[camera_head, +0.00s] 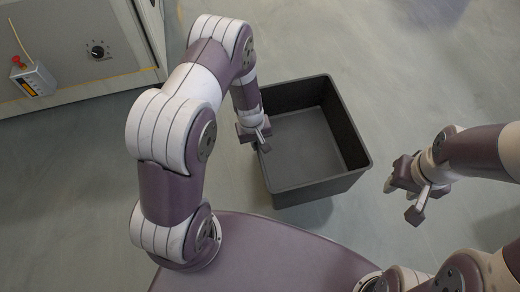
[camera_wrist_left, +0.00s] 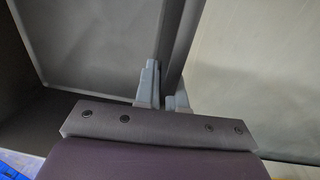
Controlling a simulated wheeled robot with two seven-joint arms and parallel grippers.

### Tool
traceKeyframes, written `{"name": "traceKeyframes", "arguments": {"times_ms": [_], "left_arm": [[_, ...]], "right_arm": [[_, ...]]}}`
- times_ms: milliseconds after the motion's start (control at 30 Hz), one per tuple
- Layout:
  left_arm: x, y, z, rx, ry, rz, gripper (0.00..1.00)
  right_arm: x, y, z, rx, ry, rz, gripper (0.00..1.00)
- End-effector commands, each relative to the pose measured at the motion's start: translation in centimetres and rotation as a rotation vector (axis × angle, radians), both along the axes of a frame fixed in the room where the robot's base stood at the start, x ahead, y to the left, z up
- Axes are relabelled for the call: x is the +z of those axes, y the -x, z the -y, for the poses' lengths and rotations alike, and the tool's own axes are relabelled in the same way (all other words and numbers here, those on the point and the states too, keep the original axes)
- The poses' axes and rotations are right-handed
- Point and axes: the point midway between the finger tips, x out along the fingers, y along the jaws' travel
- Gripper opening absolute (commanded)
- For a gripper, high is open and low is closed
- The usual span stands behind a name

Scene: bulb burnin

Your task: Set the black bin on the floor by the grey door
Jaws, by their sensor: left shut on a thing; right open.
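The black bin (camera_head: 318,188) is an open, empty rectangular box, upright in front of my base in the head view. My left gripper (camera_head: 257,138) is at the left side of the bin. In the left wrist view its fingers (camera_wrist_left: 164,92) are shut on the bin's wall (camera_wrist_left: 177,45), one on each side of it. I cannot tell whether the bin's underside touches the floor. My right gripper (camera_head: 418,200) is open and empty, to the right of the bin and apart from it.
A pale cabinet (camera_head: 75,45) with a black knob (camera_head: 97,49) stands at the upper left. The grey-green floor (camera_head: 420,70) is clear behind and to the right of the bin.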

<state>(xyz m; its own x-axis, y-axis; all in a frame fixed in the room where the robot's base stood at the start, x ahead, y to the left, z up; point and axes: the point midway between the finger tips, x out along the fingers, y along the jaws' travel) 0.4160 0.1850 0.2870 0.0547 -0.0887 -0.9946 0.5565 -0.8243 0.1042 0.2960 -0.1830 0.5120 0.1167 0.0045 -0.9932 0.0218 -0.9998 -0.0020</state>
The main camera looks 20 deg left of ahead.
Motion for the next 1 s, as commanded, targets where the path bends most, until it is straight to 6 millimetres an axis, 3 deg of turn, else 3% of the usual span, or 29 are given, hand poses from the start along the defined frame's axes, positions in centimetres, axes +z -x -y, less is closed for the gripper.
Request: {"name": "traceKeyframes", "arguments": {"times_ms": [33, 200, 400, 533, 767, 1000], "left_arm": [[-1.2, -0.1, -1.0, 0.006, 0.000, 0.005, 0.00], [-3.3, 0.2, -4.5, 0.006, -0.001, 0.005, 0.00], [-4.4, 0.4, -7.1, 0.003, -0.001, 0.005, 0.00], [-4.9, 0.5, -7.5, 0.000, -0.001, 0.005, 0.00], [-8.7, 0.5, -7.4, 0.000, -0.001, 0.003, 0.00], [-8.4, 0.5, -7.4, 0.000, -0.001, 0.004, 0.00]], "right_arm": [[-1.3, 0.0, 0.0, 0.000, 0.000, 0.000, 0.43], [-3.6, 0.0, 0.0, 0.000, 0.000, 0.000, 0.43], [-4.8, 0.0, 0.0, 0.000, 0.000, 0.000, 0.43], [-5.3, 0.0, 0.0, 0.000, 0.000, 0.000, 0.43], [-8.5, 0.0, 0.0, 0.000, 0.000, 0.000, 0.43], [-8.1, 0.0, 0.0, 0.000, 0.000, 0.000, 0.43]]}}
